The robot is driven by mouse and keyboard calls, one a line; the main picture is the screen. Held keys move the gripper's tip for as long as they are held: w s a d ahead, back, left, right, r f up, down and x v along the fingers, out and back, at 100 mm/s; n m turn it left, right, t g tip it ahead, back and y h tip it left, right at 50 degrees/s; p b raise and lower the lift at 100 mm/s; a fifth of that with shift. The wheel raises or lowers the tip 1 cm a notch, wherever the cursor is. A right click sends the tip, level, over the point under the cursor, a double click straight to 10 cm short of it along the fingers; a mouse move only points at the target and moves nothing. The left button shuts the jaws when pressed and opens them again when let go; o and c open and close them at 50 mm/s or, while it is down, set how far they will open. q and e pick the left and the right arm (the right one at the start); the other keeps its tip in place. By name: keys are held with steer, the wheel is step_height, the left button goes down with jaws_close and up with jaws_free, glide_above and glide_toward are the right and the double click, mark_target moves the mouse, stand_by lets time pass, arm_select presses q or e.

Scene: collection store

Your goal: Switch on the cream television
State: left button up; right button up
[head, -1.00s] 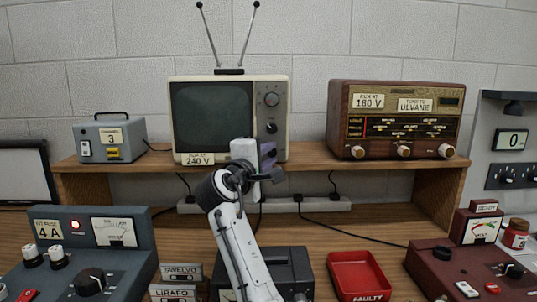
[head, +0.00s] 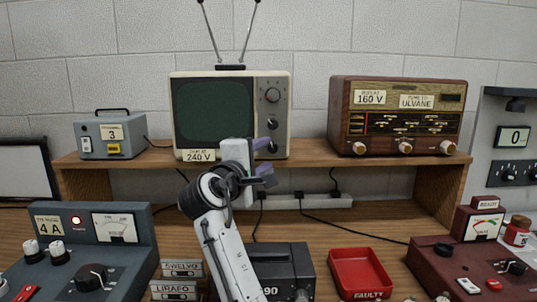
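The cream television (head: 281,81) stands on the wooden shelf with two antennas on top. Its dark green screen (head: 212,110) shows no picture. On its right-hand panel are a large upper dial (head: 272,95) and a dark knob (head: 272,124) below it. The panel's lowest part is partly hidden behind my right gripper. A label on its lower left edge reads 240 V. My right gripper (head: 264,159) is in front of the television's lower right corner. Its fingers look apart, with nothing between them; whether it touches the set cannot be told. My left gripper is out of view.
A brown radio (head: 343,115) stands right on the shelf, a grey box (head: 103,132) left. A power strip (head: 310,203) with cables runs behind. Below are a blue-grey meter console (head: 75,245), cassettes (head: 182,269), a dark device (head: 285,258), a red tray (head: 358,254) and a maroon console (head: 440,262).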

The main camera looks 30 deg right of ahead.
steer(key=v, duration=0.6)
steer(key=shift+b, duration=0.3)
steer(key=shift+s+f, duration=0.1)
